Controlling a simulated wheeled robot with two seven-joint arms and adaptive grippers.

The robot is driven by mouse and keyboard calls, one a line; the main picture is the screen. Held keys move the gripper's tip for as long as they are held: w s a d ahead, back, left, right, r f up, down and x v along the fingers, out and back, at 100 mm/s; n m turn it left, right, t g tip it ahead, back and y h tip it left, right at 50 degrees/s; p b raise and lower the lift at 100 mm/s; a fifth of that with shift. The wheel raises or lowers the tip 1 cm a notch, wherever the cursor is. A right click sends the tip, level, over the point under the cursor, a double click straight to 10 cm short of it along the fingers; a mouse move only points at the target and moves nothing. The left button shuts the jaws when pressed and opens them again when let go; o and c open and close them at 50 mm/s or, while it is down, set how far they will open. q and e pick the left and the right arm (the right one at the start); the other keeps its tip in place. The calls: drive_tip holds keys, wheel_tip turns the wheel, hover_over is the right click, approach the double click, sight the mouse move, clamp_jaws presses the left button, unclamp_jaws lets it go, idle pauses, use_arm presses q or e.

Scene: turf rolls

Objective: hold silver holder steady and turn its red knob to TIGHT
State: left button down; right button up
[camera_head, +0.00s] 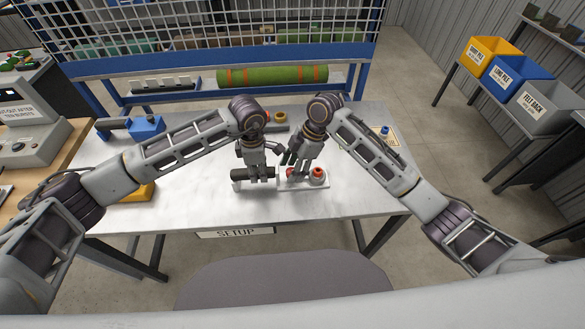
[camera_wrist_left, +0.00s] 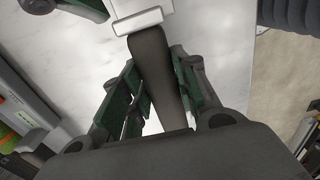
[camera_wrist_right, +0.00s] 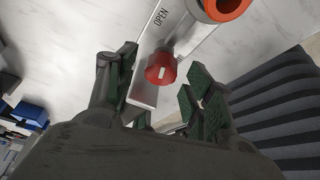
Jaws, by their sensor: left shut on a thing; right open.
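The silver holder (camera_head: 305,184) lies near the front edge of the metal table; its dark handle (camera_wrist_left: 152,60) points left. My left gripper (camera_head: 258,177) is shut on the handle, with a finger on either side in the left wrist view. The red knob (camera_wrist_right: 161,69) sits on the holder's plate and has a white mark. The plate bears the word OPEN; no TIGHT label is readable. My right gripper (camera_wrist_right: 160,85) is open, its fingers on either side of the knob, apart from it. A grey part with an orange-red ring (camera_wrist_right: 229,8) stands farther along the plate.
A blue tool (camera_head: 147,126) stands at the table's left and a yellow object (camera_head: 138,192) at its left front. Behind the table is a blue rack with a green roll (camera_head: 272,75). The right front of the table is clear. Labelled bins stand far right.

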drive_tip(key=shift+f, duration=0.2)
drive_tip(key=shift+c, duration=0.2)
drive_tip(key=c, duration=1)
drive_tip(key=shift+o, duration=0.2)
drive_tip(key=shift+m, duration=0.4)
drive_tip(key=shift+s+m+t, duration=0.1)
drive_tip(key=shift+m+t, duration=0.7)
drive_tip(key=shift+m, duration=0.7)
drive_tip(key=m+t, duration=0.1)
drive_tip(key=m, duration=0.2)
drive_tip(key=shift+s+m, duration=0.1)
drive_tip(key=shift+m, duration=0.2)
drive_tip(key=m+t, duration=0.1)
drive_tip(key=m, duration=0.2)
drive_tip(key=m+t+h, duration=0.1)
drive_tip(key=m, duration=0.2)
drive_tip(key=shift+a+h, duration=0.15)
drive_tip(key=shift+h, duration=0.15)
drive_tip(key=shift+m, duration=0.4)
